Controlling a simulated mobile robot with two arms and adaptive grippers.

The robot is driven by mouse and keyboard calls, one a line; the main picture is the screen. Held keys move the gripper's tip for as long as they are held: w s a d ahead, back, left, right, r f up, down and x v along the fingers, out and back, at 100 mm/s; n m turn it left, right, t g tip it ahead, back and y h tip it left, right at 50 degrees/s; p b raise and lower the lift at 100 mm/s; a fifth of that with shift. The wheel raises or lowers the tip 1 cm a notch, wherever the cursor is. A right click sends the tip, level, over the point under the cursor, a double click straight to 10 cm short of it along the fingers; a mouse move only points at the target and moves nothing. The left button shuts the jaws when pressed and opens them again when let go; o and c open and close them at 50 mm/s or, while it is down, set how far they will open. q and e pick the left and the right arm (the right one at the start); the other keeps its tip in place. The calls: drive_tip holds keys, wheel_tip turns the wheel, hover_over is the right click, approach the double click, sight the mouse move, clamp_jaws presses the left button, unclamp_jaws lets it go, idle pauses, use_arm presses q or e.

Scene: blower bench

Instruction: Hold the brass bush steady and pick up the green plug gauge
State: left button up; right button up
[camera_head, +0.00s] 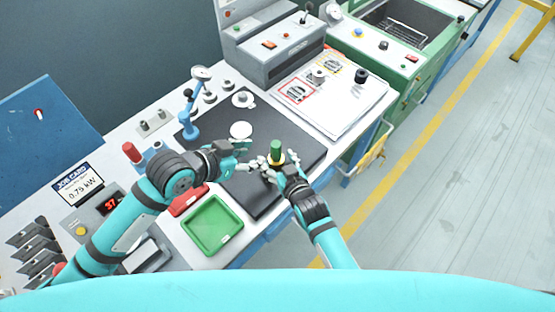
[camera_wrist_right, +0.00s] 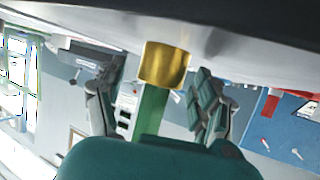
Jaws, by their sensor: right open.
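The green plug gauge (camera_head: 276,146) stands upright on the brass bush (camera_head: 276,160) at the right part of the dark mat. In the right wrist view the brass bush (camera_wrist_right: 163,66) sits against the dark surface, with the green gauge (camera_wrist_right: 150,108) lined up with it. My right gripper (camera_head: 278,163) is open, its fingers (camera_wrist_right: 158,88) on either side of the gauge with visible gaps. My left gripper (camera_head: 245,158) seems open, left of the bush and apart from it. The lower part of the bush is partly hidden by the right fingers in the head view.
A white board (camera_head: 340,117) with small parts lies right.

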sight(273, 149)
drive_tip(key=shift+c, duration=0.4)
clamp_jaws()
use_arm(q)
drive_tip(key=shift+o, duration=1.4)
drive_tip(key=shift+d+f, duration=0.1)
drive_tip(key=w+d+f+n+t, duration=0.1)
drive_tip(key=w+d+f+t, duration=0.1)
drive_tip(key=w+d, duration=0.1)
drive_tip(key=w+d+f+n+t, duration=0.2)
drive_tip(key=w+d+f, duration=0.1)
drive_tip(key=shift+w+d+f+y, duration=0.1)
drive_tip(key=shift+w+f+y, duration=0.1)
drive_tip(key=shift+f+y, duration=0.15)
